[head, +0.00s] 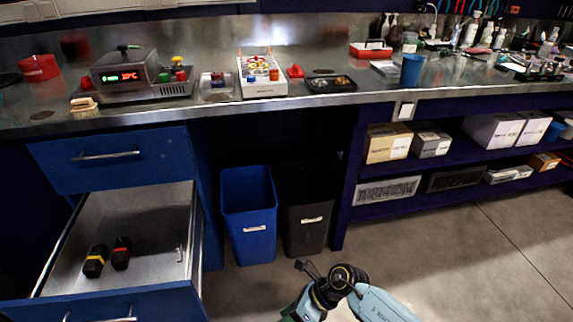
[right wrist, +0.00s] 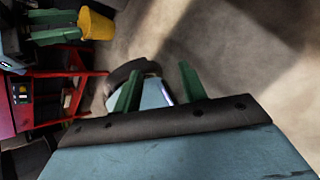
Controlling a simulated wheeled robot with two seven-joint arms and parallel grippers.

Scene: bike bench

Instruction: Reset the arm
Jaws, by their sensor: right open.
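In the right wrist view, my right gripper (right wrist: 158,88) is open, its two green fingers spread apart. No object is held between them; a dark, curved part and a pale blue piece of my own body show beyond. In the head view, only a bent part of my arm shows at the bottom middle, low in front of the bench, and no gripper is visible. Green bars with a teal part at the upper left of the wrist view may be my left gripper, beside a yellow bucket (right wrist: 96,23); its hold is unclear.
The bench top (head: 215,108) holds a soldering station, trays and bottles. An open drawer (head: 140,215) with two dark tools juts out at left. Blue (head: 248,205) and black (head: 307,210) bins stand below. A red cart (right wrist: 35,100) shows in the wrist view. Floor at right is clear.

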